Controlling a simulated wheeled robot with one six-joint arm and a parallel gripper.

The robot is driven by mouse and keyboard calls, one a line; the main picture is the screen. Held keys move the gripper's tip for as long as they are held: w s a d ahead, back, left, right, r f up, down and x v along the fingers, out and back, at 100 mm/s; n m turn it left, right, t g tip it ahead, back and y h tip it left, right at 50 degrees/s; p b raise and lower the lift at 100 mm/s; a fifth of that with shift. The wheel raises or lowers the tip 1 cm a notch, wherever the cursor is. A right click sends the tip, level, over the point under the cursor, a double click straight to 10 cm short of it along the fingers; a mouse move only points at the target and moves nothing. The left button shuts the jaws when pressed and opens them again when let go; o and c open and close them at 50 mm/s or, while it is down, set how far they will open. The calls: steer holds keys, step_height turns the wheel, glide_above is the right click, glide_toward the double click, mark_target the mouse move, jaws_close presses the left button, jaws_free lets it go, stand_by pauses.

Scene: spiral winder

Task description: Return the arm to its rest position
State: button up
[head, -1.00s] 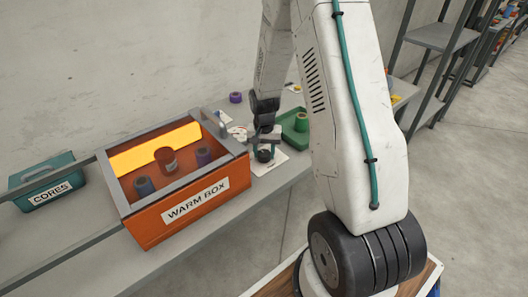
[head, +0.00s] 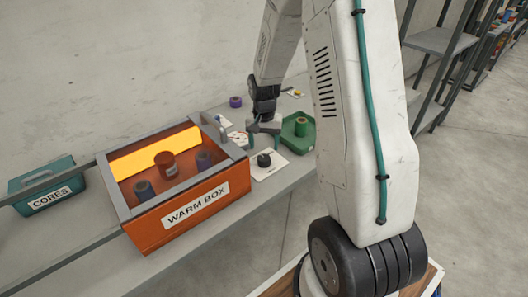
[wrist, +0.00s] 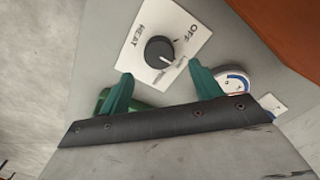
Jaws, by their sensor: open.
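My gripper (head: 263,140) is above the bench, just right of the orange warm box. In the wrist view its two green fingers (wrist: 165,92) are spread apart with nothing between them. A black knob (wrist: 160,52) on a white plate marked HEAT and OFF (wrist: 188,27) lies beyond the fingertips. In the head view the knob (head: 264,159) sits below the gripper, with a visible gap between them. My arm reaches down from the top of the head view and hides part of the bench.
The warm box (head: 185,215) holds several spools or cores. A teal CORES bin (head: 45,187) stands at the left. Grey shelving (head: 440,38) stands at right.

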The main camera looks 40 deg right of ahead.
steer(key=shift+r, duration=0.8)
steer(key=s+a+r+n, duration=0.3)
steer(key=s+a+r, duration=0.2)
steer(key=s+r, duration=0.3)
steer(key=s+a+r+n+t, duration=0.1)
steer(key=s+a+r+n, duration=0.1)
steer(key=s+a+r, duration=0.4)
steer(key=s+a+r+n, duration=0.3)
steer(key=s+a+r, duration=0.3)
steer(key=s+r, duration=0.4)
steer(key=s, duration=0.3)
steer(key=shift+s+n, duration=0.25)
steer(key=shift+n, duration=0.05)
